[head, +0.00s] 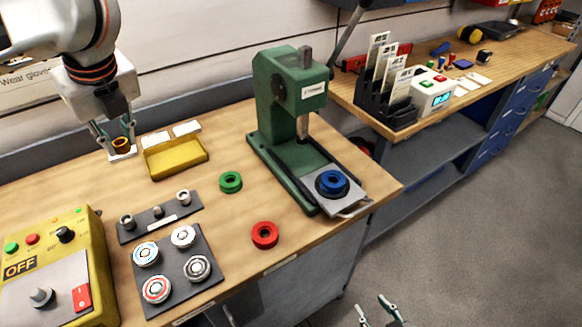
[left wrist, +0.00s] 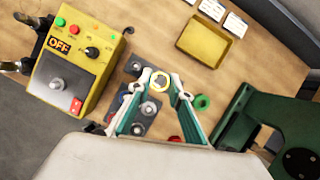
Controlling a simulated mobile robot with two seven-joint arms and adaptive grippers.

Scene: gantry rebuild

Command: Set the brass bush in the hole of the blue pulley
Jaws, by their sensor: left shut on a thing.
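The brass bush (head: 121,145) is held between the fingertips of my left gripper (head: 121,140), in the air at the left of the yellow tray.
The green press (head: 285,105) stands on the wooden bench. A yellow tray (head: 174,157), a green ring (head: 230,182), a red ring (head: 265,235), a dark rack with several bearings (head: 178,300) and a yellow control box (head: 62,262) are also there.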

